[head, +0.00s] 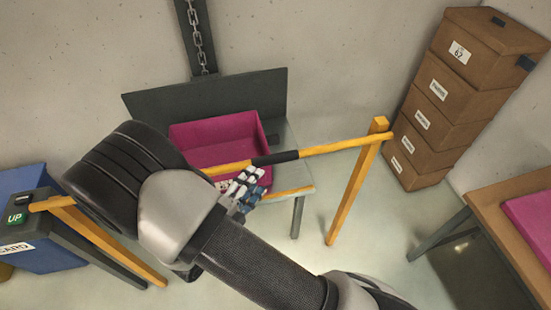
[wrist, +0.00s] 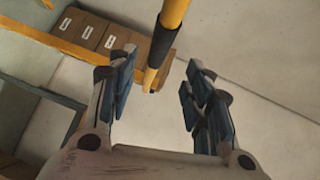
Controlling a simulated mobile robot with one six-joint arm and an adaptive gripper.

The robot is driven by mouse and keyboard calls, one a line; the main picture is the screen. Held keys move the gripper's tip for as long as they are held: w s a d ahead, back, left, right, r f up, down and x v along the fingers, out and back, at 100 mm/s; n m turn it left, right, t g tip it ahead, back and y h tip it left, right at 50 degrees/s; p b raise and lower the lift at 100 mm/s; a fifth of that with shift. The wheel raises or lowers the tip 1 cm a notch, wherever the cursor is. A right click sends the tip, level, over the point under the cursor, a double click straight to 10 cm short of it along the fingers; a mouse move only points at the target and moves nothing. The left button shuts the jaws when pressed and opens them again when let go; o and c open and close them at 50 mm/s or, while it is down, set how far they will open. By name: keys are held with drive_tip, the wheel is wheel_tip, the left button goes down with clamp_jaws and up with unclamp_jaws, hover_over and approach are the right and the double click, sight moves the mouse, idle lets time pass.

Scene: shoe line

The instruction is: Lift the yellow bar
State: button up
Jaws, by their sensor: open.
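The yellow bar (head: 335,144) runs across the room at a slight slant, with a black sleeve (head: 275,158) on it. Its right end meets a yellow post (head: 356,185); my arm hides part of its left half. My gripper (head: 250,180) is close to the bar, just left of and below the sleeve. In the wrist view, my gripper (wrist: 158,78) is open, its blue-padded fingers apart. The bar (wrist: 173,14) and its sleeve (wrist: 162,42) show in the gap between the fingers. No finger visibly touches the bar.
Behind the bar, a magenta tray (head: 215,130) sits on a grey stand (head: 300,178). Stacked brown boxes (head: 455,95) stand at the right, near a wooden table (head: 492,212). A blue bin (head: 50,255) and a green UP sign (head: 16,218) are at the left.

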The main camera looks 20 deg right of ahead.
sight(271, 163)
drive_tip(key=b+x, duration=0.1)
drive_tip(key=x, duration=1.1)
drive_tip(key=shift+b, duration=0.4)
drive_tip(key=shift+s, duration=0.1)
clamp_jaws()
